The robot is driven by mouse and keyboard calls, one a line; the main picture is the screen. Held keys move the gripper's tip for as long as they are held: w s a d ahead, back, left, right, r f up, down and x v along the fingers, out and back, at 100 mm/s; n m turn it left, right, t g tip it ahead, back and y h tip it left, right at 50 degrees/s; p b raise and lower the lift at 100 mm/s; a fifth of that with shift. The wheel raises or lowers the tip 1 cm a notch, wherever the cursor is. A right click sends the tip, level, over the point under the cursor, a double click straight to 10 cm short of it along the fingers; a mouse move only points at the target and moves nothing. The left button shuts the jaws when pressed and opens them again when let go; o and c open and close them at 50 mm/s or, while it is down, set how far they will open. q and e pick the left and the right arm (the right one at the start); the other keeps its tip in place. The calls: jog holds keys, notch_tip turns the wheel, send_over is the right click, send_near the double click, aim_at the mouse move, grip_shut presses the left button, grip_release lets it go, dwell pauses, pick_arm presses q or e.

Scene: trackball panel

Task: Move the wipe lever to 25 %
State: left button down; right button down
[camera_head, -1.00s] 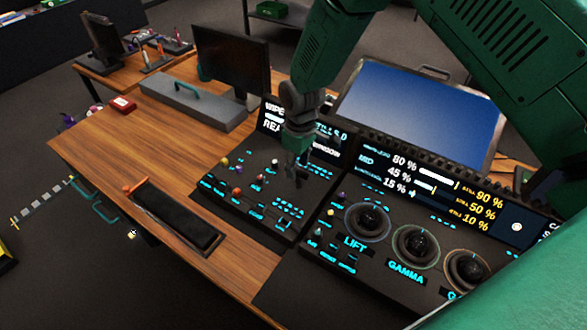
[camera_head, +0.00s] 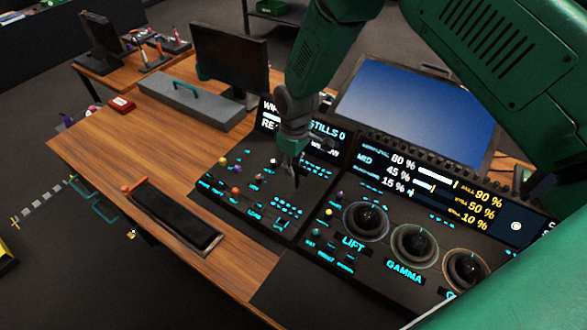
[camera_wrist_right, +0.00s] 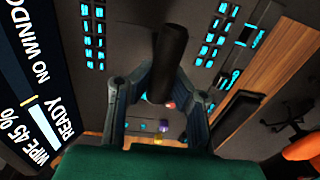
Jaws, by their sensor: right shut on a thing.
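The wipe lever (camera_wrist_right: 171,50) shows in the right wrist view as a dark, round-ended bar between my fingers. My right gripper (camera_wrist_right: 163,88) is shut on it; it also shows in the head view (camera_head: 292,182), over the left control panel (camera_head: 235,200). There the gripper hides most of the lever. The panel's screen (camera_wrist_right: 35,85) reads "WIPE 45 %", "READY" and "NO WINDO…" in the wrist view, with a yellow mark by its bar. In the head view my arm covers part of this screen. My left gripper is not in view.
To the right, a second panel has black trackballs (camera_head: 366,219) and a percentage display (camera_head: 425,190). Small coloured knobs (camera_head: 236,191) stand left of my gripper. A dark tray (camera_head: 175,217) lies on the wooden desk (camera_head: 120,150). Monitors (camera_head: 230,55) stand behind.

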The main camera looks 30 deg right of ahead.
jog(key=shift+s+a+f+g, duration=0.15)
jog(key=shift+s+a+f, duration=0.15)
jog(key=shift+s, duration=0.2)
jog(key=shift+s+a+f+g, duration=0.15)
jog(key=shift+s+a, duration=0.25)
jog(key=shift+s, duration=0.05)
jog(key=shift+d, duration=0.1)
jog(key=c, duration=1.4)
grip_release()
jog(key=shift+d, duration=0.2)
jog(key=shift+w, duration=0.1)
notch_tip(320, 180, up, 12)
jog(key=shift+w+a+r, duration=0.15)
jog(key=shift+w+a, duration=0.25)
jog(key=shift+w, duration=0.05)
